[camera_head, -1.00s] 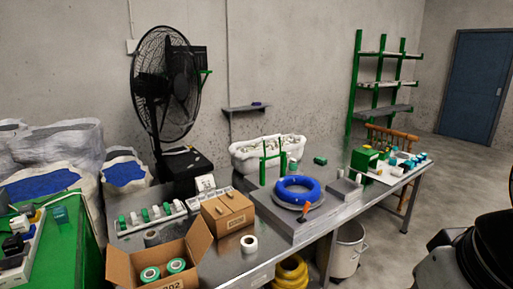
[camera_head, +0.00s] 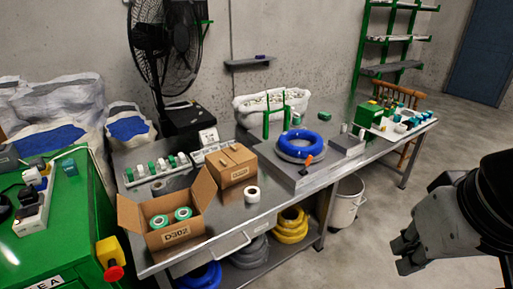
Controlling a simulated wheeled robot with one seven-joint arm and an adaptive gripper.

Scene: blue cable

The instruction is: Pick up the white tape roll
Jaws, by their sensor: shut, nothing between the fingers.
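The white tape roll (camera_head: 252,195) stands on the metal table, near its front edge. It is just right of the open cardboard box and in front of the closed cardboard box. My gripper (camera_head: 402,254) is at the lower right, in front of the table and well to the right of the roll. Its fingers are together with nothing held. The roll is fully visible and nothing touches it from my side.
The metal table (camera_head: 228,222) carries an open box (camera_head: 171,236) with green tape rolls, a closed box (camera_head: 234,172) and a blue cable coil (camera_head: 298,145). A white bucket (camera_head: 346,204) stands on the floor. A green cabinet (camera_head: 50,250) is at the left.

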